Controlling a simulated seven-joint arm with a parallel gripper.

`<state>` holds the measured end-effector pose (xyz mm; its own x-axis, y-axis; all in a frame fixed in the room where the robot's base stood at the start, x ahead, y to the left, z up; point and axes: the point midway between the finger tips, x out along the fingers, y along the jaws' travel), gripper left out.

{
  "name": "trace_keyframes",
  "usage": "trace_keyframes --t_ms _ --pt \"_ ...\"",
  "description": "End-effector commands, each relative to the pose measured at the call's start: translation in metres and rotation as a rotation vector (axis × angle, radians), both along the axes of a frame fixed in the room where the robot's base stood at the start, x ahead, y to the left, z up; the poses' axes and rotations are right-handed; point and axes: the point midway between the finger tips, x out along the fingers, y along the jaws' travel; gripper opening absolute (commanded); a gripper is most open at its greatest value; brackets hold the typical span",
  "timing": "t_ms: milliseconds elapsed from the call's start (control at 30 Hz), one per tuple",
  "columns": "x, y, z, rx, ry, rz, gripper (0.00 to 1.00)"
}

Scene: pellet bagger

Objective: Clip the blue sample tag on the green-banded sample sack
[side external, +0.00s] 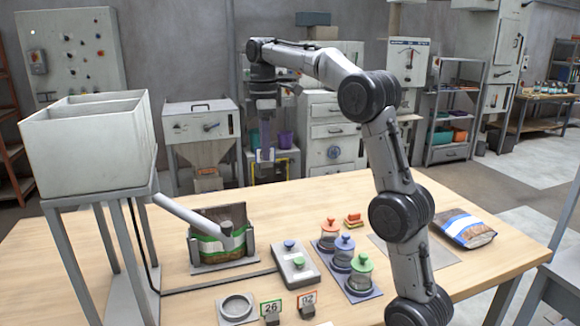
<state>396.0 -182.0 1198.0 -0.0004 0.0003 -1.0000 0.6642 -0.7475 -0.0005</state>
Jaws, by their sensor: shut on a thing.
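My gripper (265,155) hangs high above the far side of the table, pointing down. It is shut on a small blue piece that looks like the blue sample tag (266,154); its outline is hard to tell at this size. The green-banded sack (208,247) stands upright with its top open in a grey holder (225,267) on the table, below and to the left of my gripper.
A white hopper (85,140) stands at left. A button box (295,265), several knobbed jars (361,275), orange and red pieces (353,220), a round dish (236,307) and number cards (271,308) occupy the table. A blue-banded sack (463,228) lies at right.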

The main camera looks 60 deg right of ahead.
Motion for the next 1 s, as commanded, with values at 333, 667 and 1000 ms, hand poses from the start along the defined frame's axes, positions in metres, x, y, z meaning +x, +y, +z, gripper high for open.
trace_keyframes --t_ms 333,667,1000 --pt "0.069 -0.006 -0.022 0.001 0.002 0.042 0.0" --pt "0.081 -0.001 -0.049 0.0 0.0 0.059 0.0" --pt "0.08 -0.001 -0.071 0.0 0.0 0.058 0.0"
